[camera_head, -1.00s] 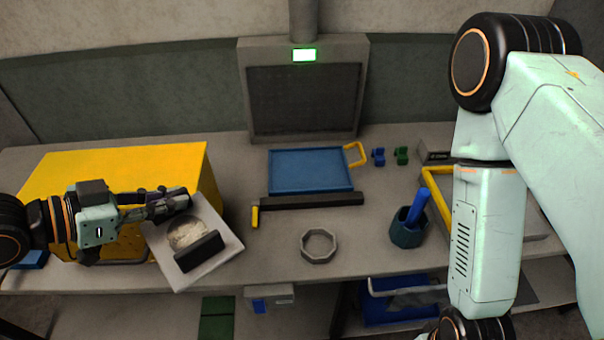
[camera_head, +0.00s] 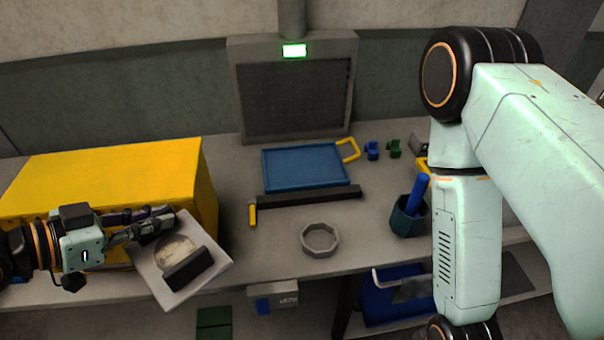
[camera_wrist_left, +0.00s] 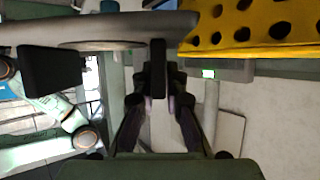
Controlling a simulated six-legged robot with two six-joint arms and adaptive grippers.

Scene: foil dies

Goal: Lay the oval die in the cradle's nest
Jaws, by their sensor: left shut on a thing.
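My left gripper (camera_head: 158,220) is shut on a square grey plate (camera_head: 213,262) and holds it tilted near the table's front edge, in front of the yellow box. The plate has a pale oval or round patch (camera_head: 176,249) and a black block (camera_head: 188,268) on its face. In the left wrist view the plate (camera_wrist_left: 105,30) is edge-on, and the fingers (camera_wrist_left: 158,85) close on a dark tab on it. I cannot tell whether this is the oval die or the cradle. My right gripper is out of view; only the right arm shows.
A yellow box (camera_head: 110,175) stands behind the left gripper. A grey octagonal ring (camera_head: 320,240) lies at mid table. Behind it are a black bar (camera_head: 310,197) and a blue tray (camera_head: 303,167). A dark cup (camera_head: 408,217) stands at the right, beside my right arm.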

